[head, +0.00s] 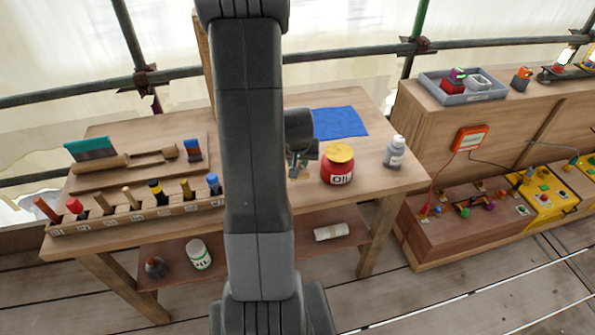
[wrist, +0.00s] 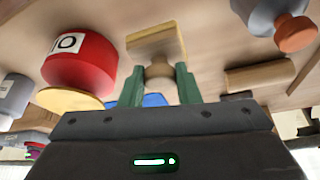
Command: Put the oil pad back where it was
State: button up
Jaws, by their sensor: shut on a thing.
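The oil pad (wrist: 157,45) shows in the wrist view as a small pale wooden block with a rounded knob. My gripper (wrist: 158,88) has its green fingers shut on the knob, with the block beyond the fingertips. In the head view, my gripper (head: 299,162) is just left of the red oil pot on the bench, partly hidden by my arm. Only a small tan part of the pad (head: 299,174) shows there. I cannot tell whether it touches the bench. The red oil pot (head: 337,168) has a yellow lid and also shows in the wrist view (wrist: 80,62).
A grey bottle (head: 394,152) stands right of the pot, and a blue cloth (head: 340,122) lies behind it. A slotted tool rack (head: 135,213) runs along the bench's (head: 385,178) front left. My arm hides the bench middle. A wooden handle (wrist: 258,77) lies near the gripper.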

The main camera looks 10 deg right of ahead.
aim_at(298, 165)
notch_tip(298, 165, down, 5)
jog(key=shift+r+b, duration=0.15)
jog(key=shift+b, duration=0.45)
jog(key=o, duration=0.9)
jog(key=shift+r, duration=0.1)
jog(key=shift+r, duration=0.1)
jog(key=p+v, duration=0.1)
jog(key=v, duration=1)
jog(key=shift+s+r, duration=0.3)
jog(key=shift+r, duration=0.05)
jog(key=b+x, duration=0.1)
jog(key=x, duration=1.1)
jog(key=shift+w+f, duration=0.1)
jog(key=shift+f, duration=0.1)
jog(key=shift+r+p, duration=0.35)
jog(key=shift+r, duration=0.6)
